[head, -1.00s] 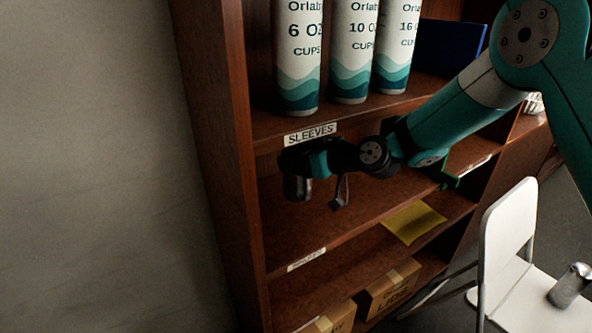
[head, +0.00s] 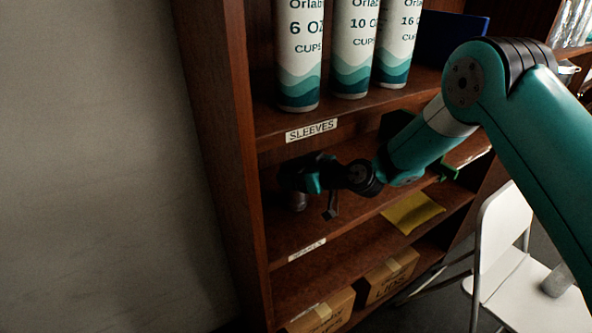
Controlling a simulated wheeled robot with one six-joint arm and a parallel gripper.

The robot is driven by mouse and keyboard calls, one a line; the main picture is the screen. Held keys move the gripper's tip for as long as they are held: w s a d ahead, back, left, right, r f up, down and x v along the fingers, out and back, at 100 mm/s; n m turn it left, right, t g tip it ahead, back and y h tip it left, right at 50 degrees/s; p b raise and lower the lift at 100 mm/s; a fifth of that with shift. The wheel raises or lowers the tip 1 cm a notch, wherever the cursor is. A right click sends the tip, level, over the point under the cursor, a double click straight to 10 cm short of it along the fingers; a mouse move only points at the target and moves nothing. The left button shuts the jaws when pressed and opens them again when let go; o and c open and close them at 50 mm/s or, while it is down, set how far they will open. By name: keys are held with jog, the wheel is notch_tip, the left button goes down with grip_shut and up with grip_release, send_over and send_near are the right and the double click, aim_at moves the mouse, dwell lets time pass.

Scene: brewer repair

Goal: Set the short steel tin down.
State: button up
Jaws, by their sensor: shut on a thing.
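The short steel tin (head: 297,203) shows as a small dark grey cylinder below my gripper in the head view, inside the shelf bay under the "SLEEVES" label. My gripper (head: 300,184) is shut on it from above and hides its upper part. The tin looks upright and is low over the shelf board (head: 290,235). I cannot tell whether its base touches the board.
Tall cup tubes (head: 299,60) stand on the shelf above. Cardboard boxes (head: 388,278) sit below. A white chair (head: 505,235) with a metal cylinder (head: 557,281) stands at right. The board's front left looks clear.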

jog(key=shift+f, duration=0.2)
jog(key=o, duration=1.1)
jog(key=r+b+v, duration=0.1)
jog(key=b+v, duration=0.2)
jog(key=v, duration=0.9)
jog(key=s+a+r+g+h, duration=0.2)
jog(key=s+r+g, duration=0.4)
jog(key=s, duration=0.6)
jog(key=s+d+r+m+g+h, duration=0.1)
jog(key=s+d+m+h, duration=0.1)
jog(key=s, duration=0.7)
jog(key=s+d+r+m+g+h, duration=0.1)
jog(key=s+d+r+m+h, duration=0.1)
jog(key=s+d+h, duration=0.2)
jog(key=s+d, duration=0.3)
jog(key=s, duration=0.2)
jog(key=shift+d, duration=0.2)
